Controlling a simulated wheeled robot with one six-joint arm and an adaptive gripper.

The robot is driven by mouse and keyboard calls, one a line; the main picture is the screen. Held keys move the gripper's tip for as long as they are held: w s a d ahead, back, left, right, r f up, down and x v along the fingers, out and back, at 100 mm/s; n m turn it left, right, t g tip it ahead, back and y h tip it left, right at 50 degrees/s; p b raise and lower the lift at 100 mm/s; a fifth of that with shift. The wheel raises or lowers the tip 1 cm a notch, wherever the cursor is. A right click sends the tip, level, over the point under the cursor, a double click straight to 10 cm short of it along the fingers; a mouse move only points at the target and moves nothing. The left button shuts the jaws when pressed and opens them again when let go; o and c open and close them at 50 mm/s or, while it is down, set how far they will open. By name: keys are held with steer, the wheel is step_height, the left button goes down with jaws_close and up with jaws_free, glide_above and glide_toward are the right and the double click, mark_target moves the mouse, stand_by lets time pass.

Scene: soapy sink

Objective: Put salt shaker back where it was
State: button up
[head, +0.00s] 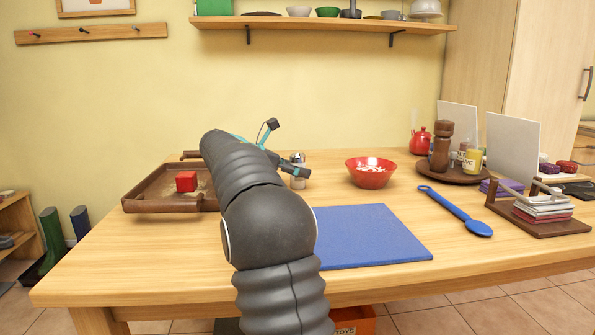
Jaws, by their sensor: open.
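A small salt shaker (298,183), pale with a greyish metal top, stands upright on the wooden table behind the blue board. My gripper (287,148) is open beside and above it. One finger is raised and the other crosses in front of the shaker's middle, hiding part of it. I cannot tell whether that finger touches it. A round brown tray (478,180) at the back right holds a dark wooden mill (441,147), a yellow-labelled jar (472,160) and other small containers.
A red bowl (370,178) with pale pieces stands right of the shaker. A blue board (370,238) and blue spoon (455,210) lie in front. A brown tray (150,204) with a red block (186,181) is at left. A napkin holder (540,222) stands at right.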

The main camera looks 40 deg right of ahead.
steer(key=p+v, duration=0.2)
steer(key=v, duration=0.9)
steer(key=shift+a+r, duration=0.15)
steer(key=shift+a, duration=0.1)
